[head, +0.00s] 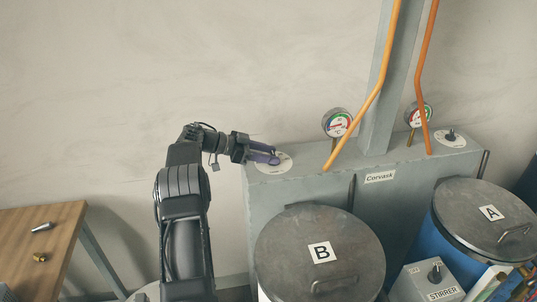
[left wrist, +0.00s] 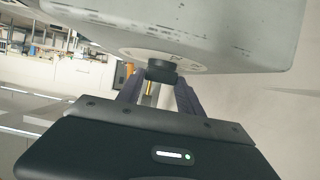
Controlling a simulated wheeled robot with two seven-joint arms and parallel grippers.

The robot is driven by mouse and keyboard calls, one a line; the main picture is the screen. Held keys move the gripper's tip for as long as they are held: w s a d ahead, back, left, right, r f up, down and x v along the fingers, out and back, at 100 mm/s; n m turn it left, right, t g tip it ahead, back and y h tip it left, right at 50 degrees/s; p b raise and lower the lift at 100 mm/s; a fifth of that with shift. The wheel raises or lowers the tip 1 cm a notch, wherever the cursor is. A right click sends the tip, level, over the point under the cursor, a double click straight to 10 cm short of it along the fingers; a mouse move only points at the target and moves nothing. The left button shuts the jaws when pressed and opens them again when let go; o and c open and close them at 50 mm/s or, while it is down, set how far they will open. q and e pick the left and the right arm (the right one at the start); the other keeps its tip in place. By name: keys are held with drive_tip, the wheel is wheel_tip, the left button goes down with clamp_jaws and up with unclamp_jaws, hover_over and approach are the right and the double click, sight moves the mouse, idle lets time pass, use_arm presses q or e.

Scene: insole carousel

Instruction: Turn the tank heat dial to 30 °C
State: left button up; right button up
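A black dial knob (head: 274,160) on a round white scale plate (head: 281,165) sits on top of the grey cabinet (head: 312,158), at its left end. The scale's marks are too small to read. My left gripper (head: 268,155) reaches in from the left with its purple fingers at this knob. In the left wrist view the knob (left wrist: 161,71) is between the two fingertips (left wrist: 160,80); whether they press on it I cannot tell. A second black dial (head: 451,137) with a white plate is at the cabinet's right end. My right gripper is out of view.
Two round gauges (head: 337,123) (head: 420,115) and orange pipes (head: 383,75) rise from the cabinet, to the right of the gripper. Drum B (head: 290,250), drum A (head: 485,195) and a stirrer box (head: 412,288) stand in front. A wooden table (head: 62,222) is at left.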

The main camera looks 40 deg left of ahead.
use_arm(q)
drive_tip(key=o, duration=0.4)
drive_tip(key=shift+a, duration=0.1)
drive_tip(key=shift+v, duration=3.85)
